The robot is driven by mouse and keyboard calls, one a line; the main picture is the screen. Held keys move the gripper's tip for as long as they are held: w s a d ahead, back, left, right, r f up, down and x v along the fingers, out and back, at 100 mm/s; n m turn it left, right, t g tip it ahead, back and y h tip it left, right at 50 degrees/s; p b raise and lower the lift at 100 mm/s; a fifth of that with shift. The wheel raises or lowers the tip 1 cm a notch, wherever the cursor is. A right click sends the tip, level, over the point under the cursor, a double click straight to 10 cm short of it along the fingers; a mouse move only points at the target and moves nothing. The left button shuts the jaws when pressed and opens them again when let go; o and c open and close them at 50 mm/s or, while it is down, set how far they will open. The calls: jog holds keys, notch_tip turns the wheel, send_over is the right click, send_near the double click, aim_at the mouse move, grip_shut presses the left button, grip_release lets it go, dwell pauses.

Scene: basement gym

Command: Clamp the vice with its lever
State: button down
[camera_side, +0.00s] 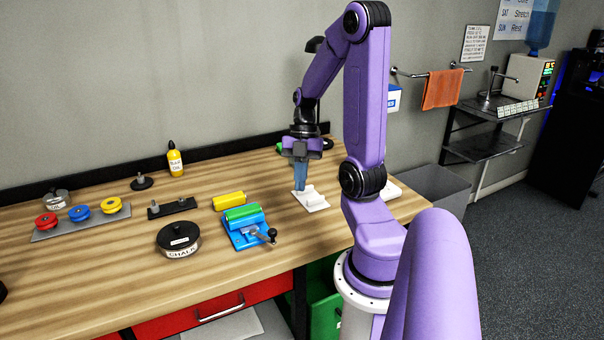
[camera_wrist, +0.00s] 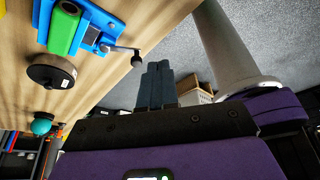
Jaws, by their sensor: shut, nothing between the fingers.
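I cannot tell how tightly the jaws meet the cylinder. In the wrist view the vice (camera_wrist: 93,32), cylinder (camera_wrist: 64,28) and lever knob (camera_wrist: 136,60) show at upper left. My gripper (camera_side: 300,187) is shut and empty, pointing down behind and right of the vice, over a white bracket. Its fingers (camera_wrist: 158,68) lie together in the wrist view.
A yellow block (camera_side: 229,201) lies just behind the vice. A dark chalk tin (camera_side: 179,240) stands left of it. A white bracket (camera_side: 314,202) is under my fingers. Further left are coloured knobs on a plate (camera_side: 95,225) and a yellow bottle (camera_side: 175,160).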

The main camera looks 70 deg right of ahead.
jog(key=shift+v, duration=0.8)
jog(key=shift+s+a, duration=0.1)
jog(key=shift+s, duration=0.05)
